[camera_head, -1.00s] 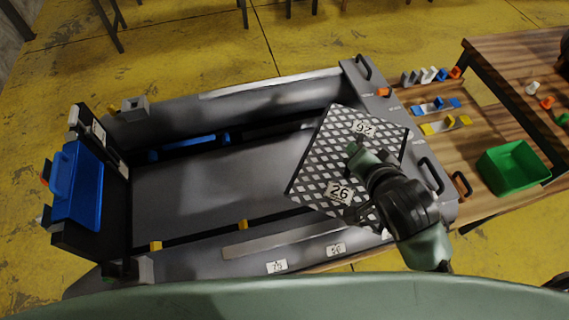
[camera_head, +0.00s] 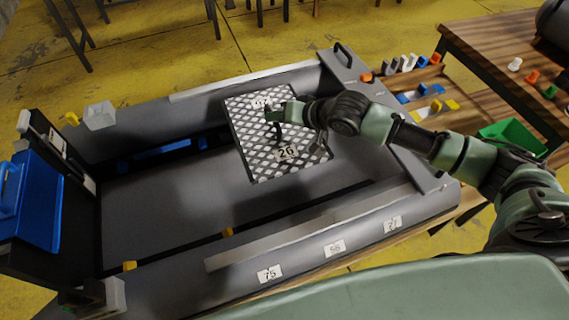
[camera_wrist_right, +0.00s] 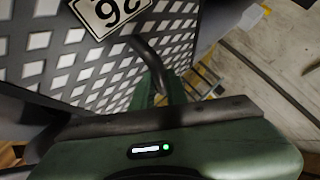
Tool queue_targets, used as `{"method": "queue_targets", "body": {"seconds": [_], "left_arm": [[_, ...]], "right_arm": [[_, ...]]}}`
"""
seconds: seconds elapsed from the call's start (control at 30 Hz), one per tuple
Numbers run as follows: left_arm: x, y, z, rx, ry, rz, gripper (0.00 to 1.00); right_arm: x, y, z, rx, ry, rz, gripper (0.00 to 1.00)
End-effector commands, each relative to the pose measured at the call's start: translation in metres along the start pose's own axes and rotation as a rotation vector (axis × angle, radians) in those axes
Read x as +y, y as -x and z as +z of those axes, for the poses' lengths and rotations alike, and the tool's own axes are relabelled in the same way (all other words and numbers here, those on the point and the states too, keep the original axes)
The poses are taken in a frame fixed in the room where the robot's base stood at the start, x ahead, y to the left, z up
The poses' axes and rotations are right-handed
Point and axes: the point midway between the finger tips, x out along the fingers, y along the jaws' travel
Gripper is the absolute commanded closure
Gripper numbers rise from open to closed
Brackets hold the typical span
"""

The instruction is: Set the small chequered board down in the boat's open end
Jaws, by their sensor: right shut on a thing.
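The small chequered board (camera_head: 250,130) is dark with a white lattice and carries number labels, one reading 26. It is above the grey floor of the boat (camera_head: 180,205), toward the boat's right half and far side. Whether it touches the floor cannot be told. My right gripper (camera_head: 277,117) reaches over from the right and is shut on the board's dark handle. In the right wrist view the board (camera_wrist_right: 60,50) and the handle (camera_wrist_right: 148,55) fill the upper left. My left gripper is not in view.
A blue case (camera_head: 35,200) sits at the boat's left end. Side walls run along the boat, with number tags on the near one (camera_head: 335,248). Right of it, a wooden table holds small coloured parts (camera_head: 425,92) and a green bin (camera_head: 510,140). The floor left of the board is clear.

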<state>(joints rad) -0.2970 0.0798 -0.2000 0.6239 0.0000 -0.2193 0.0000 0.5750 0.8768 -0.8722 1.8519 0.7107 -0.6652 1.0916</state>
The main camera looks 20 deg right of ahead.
Motion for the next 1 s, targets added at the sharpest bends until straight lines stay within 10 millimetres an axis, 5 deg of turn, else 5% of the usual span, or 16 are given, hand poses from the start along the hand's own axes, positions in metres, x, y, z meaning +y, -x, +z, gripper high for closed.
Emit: {"method": "queue_targets", "body": {"seconds": [0.5,1.0], "left_arm": [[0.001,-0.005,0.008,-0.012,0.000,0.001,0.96],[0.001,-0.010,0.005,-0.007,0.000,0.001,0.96]], "right_arm": [[0.067,-0.073,0.073,0.001,0.000,-0.003,1.00],[0.097,-0.105,0.106,0.000,-0.001,-0.003,1.00]]}}
